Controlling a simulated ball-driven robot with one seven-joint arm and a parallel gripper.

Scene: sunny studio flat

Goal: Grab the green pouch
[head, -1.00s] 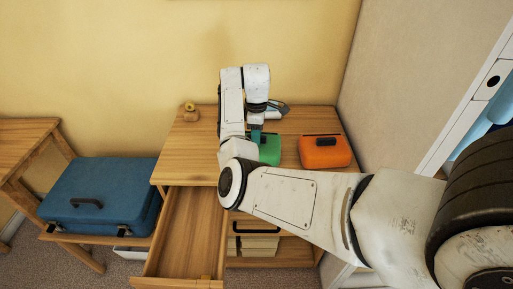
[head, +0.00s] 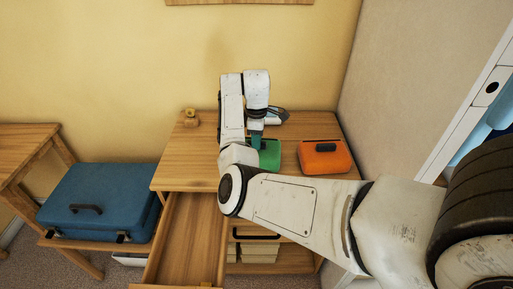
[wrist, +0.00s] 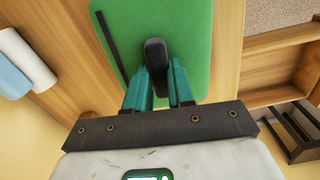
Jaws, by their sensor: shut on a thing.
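The green pouch (head: 268,156) lies on the wooden cabinet top, partly hidden by my arm in the head view. In the wrist view its flat green face (wrist: 195,30) fills the upper middle, with a dark handle (wrist: 155,52) on it and a dark strip along its left. My gripper (wrist: 157,82) has teal fingers closed on either side of the handle, so it is shut on the pouch. In the head view my gripper (head: 256,141) comes down onto the pouch from above. I cannot tell whether the pouch is lifted off the top.
An orange case (head: 324,159) sits to the right of the pouch. A small wooden object (head: 191,118) stands at the back left of the cabinet. An open drawer (head: 190,235) juts out in front. A blue suitcase (head: 95,198) rests on a low wooden surface at the left.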

